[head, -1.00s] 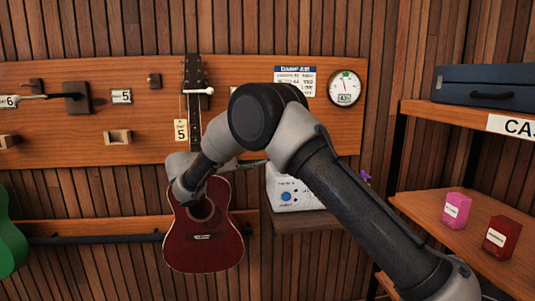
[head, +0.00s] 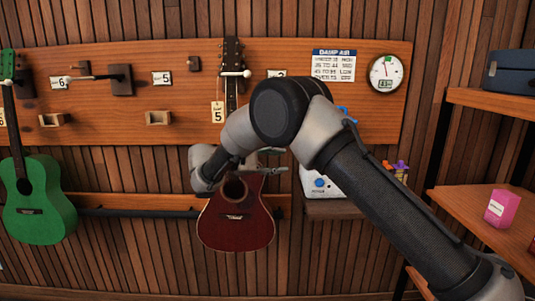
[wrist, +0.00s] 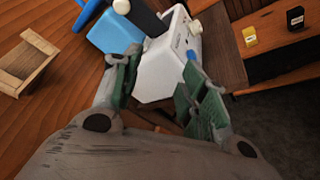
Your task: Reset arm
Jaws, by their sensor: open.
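My arm is raised and bent across the middle of the head view. My gripper (wrist: 165,90) is open in the wrist view, with its two fingers spread apart and nothing held between them. In the head view the gripper (head: 270,160) is partly hidden by the arm and is in front of the red ukulele. The wrist view looks past the fingers at a white device (wrist: 168,65) with a blue part (wrist: 115,32) beside it. In the head view the white device (head: 319,183) stands on a small shelf, partly behind my arm.
A red ukulele (head: 236,222) with a "5" tag hangs on the wooden wall board (head: 200,131). A green ukulele (head: 38,205) hangs at left. A gauge (head: 385,73) and a sign (head: 334,65) are at upper right. Shelves with a pink box (head: 501,208) and blue case (head: 511,73) stand at right.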

